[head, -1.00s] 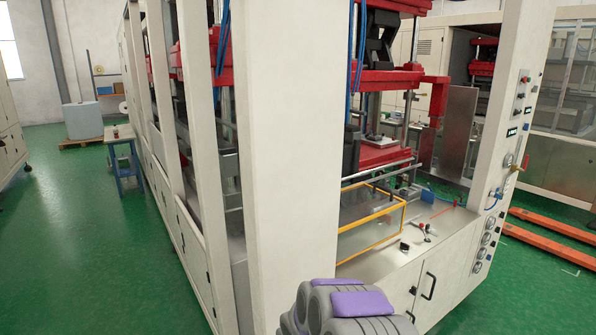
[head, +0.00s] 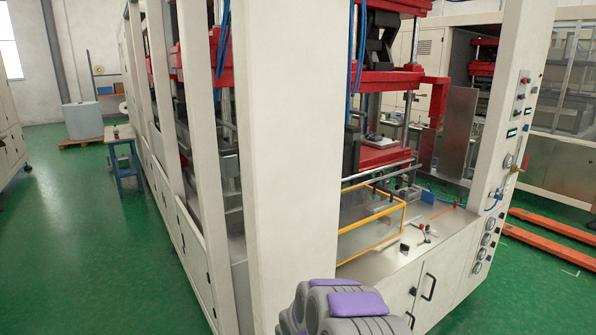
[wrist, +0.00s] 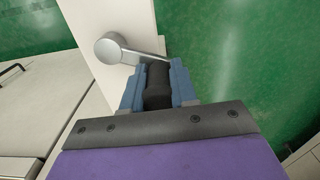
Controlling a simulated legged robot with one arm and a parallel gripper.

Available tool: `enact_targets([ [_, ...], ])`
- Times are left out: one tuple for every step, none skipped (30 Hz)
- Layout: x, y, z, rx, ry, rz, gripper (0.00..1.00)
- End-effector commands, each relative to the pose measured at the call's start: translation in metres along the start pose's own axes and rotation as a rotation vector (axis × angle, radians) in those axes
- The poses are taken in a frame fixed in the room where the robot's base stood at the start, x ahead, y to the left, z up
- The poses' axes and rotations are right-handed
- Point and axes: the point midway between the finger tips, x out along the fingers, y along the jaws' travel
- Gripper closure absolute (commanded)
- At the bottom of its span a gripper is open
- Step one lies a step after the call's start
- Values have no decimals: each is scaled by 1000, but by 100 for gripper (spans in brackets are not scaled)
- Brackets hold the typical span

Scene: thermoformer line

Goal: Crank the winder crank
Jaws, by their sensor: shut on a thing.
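In the wrist view, the winder crank shows as a silver arm (wrist: 138,54) running from a round grey hub (wrist: 111,48) to a black cylindrical handle (wrist: 157,84). The hub sits by a pale panel. My gripper (wrist: 158,88) has its blue fingers on both sides of the black handle and is shut on it. The handle lies between the fingers, with its far end close to the crank arm. In the head view, neither the crank nor my gripper's fingers show; part of my own grey and purple arm is at the bottom.
A pale machine post (head: 288,150) fills the middle of the head view. To its right are a yellow-framed guard (head: 372,228), a worktop and red press parts (head: 385,78). A blue table (head: 124,150) stands at left. Green floor (head: 75,240) is open at left.

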Motion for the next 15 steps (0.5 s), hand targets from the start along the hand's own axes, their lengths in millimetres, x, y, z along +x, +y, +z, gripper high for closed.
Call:
enact_targets([
  [-2, 2, -4, 0, 2, 1, 100],
  [-1, 3, -5, 0, 1, 1, 100],
  [-1, 3, -6, -1, -1, 0, 100],
  [0, 4, -6, -1, -1, 0, 100],
  [0, 4, -6, -1, -2, 0, 100],
  [0, 4, -6, -1, -2, -1, 100],
  [0, 4, -6, -1, -2, -1, 100],
  [0, 4, -6, -1, -2, -1, 100],
  [0, 3, -6, -1, -2, -1, 100],
  [0, 3, -6, -1, -2, -1, 100],
  [0, 3, -6, -1, -2, -1, 100],
  [0, 4, -6, -1, -2, -1, 100],
  [0, 4, -6, -1, -2, -1, 100],
  [0, 4, -7, -1, -2, -1, 100],
  [0, 5, -8, -1, -2, -1, 100],
])
